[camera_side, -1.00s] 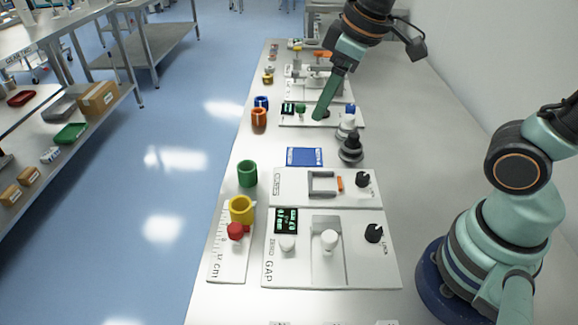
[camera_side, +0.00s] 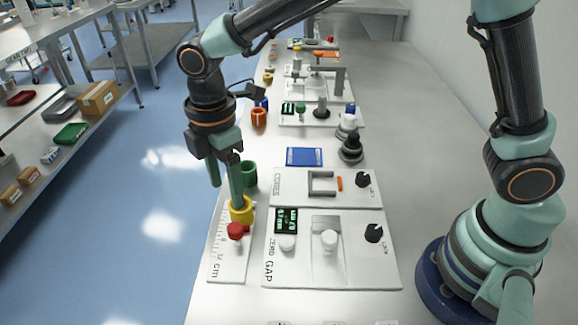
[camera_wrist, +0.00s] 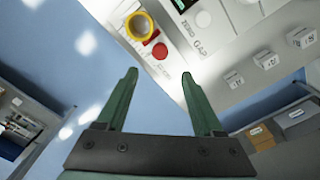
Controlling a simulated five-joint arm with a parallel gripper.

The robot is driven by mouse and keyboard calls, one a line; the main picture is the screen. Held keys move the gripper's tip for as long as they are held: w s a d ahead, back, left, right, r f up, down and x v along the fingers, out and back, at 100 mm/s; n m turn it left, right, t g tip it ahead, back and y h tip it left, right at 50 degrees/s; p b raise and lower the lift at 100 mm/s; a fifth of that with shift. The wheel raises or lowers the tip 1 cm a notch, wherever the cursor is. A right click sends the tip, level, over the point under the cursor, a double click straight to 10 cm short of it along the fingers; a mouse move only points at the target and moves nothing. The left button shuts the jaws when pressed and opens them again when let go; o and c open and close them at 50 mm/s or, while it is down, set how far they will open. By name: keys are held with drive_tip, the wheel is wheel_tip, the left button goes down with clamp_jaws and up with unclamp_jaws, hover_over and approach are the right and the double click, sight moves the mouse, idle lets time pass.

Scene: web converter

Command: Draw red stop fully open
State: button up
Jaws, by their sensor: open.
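The red stop (camera_side: 236,231) is a small red knob on the white ruler plate (camera_side: 228,266) marked in cm, at the bench's left edge. In the wrist view the red stop (camera_wrist: 159,51) lies beyond my fingertips, roughly between their lines, beside the yellow ring (camera_wrist: 139,25). My gripper (camera_side: 227,196) points down above the left edge, its two green fingers apart and empty. In the side view one finger overlaps the yellow ring (camera_side: 241,212); I cannot tell whether they touch. My gripper (camera_wrist: 160,75) shows both tips apart in the wrist view.
A green ring (camera_side: 249,173) stands behind the yellow one. Right of the ruler is the gap plate (camera_side: 292,270) with a display, white knobs and a black lock knob (camera_side: 374,233). A blue card (camera_side: 305,157) lies farther back.

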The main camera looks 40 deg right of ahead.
sight(234, 228)
wheel_tip(234, 228, down, 10)
drive_tip(key=shift+f, duration=0.2)
drive_tip(key=shift+c, duration=0.3)
clamp_jaws()
idle(1.3)
